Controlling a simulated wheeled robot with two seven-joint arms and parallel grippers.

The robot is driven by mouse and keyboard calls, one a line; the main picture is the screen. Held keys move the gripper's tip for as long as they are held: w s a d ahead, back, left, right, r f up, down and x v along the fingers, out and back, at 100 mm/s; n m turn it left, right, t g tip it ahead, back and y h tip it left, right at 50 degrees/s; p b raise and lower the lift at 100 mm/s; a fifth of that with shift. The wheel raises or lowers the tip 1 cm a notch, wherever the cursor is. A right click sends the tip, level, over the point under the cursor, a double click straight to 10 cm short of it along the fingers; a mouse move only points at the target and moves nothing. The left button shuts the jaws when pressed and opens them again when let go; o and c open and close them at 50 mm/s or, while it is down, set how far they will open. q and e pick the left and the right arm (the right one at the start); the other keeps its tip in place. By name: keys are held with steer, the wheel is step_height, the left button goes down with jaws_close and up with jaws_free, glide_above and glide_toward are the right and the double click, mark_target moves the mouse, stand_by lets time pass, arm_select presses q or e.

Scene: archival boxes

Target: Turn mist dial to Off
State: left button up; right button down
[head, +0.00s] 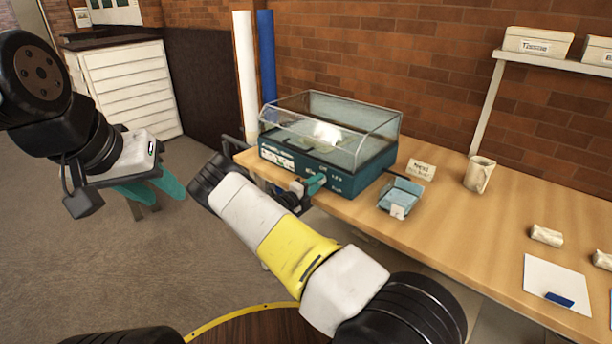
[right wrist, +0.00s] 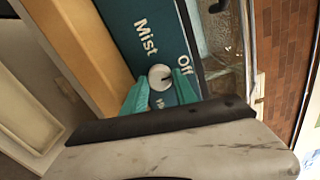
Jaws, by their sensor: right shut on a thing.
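The mist dial (right wrist: 158,76) is a small round pale knob with a dark mark on the teal front panel (right wrist: 128,22) of a glass-topped cabinet, whose base (head: 345,178) shows in the head view. In the right wrist view, "Mist" and "Off" are printed near the dial, and another label is partly hidden by my fingers. My right gripper (right wrist: 162,88) has its teal fingertips on both sides of the dial and is shut on it. It also shows at the cabinet front in the head view (head: 313,184). My left gripper (head: 152,189) is open and empty over the floor.
The cabinet's clear cover (head: 345,118) stands above its base. A small blue tray (head: 402,193), a card sign (head: 420,170) and a mug (head: 479,174) are to its right on the wooden table (head: 450,230). A blue roll (head: 266,60) and a white roll (head: 245,70) stand behind.

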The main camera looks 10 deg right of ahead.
steer(key=c, duration=1)
jaws_free()
steer(key=shift+o, duration=0.2)
steer(key=shift+f, duration=0.1)
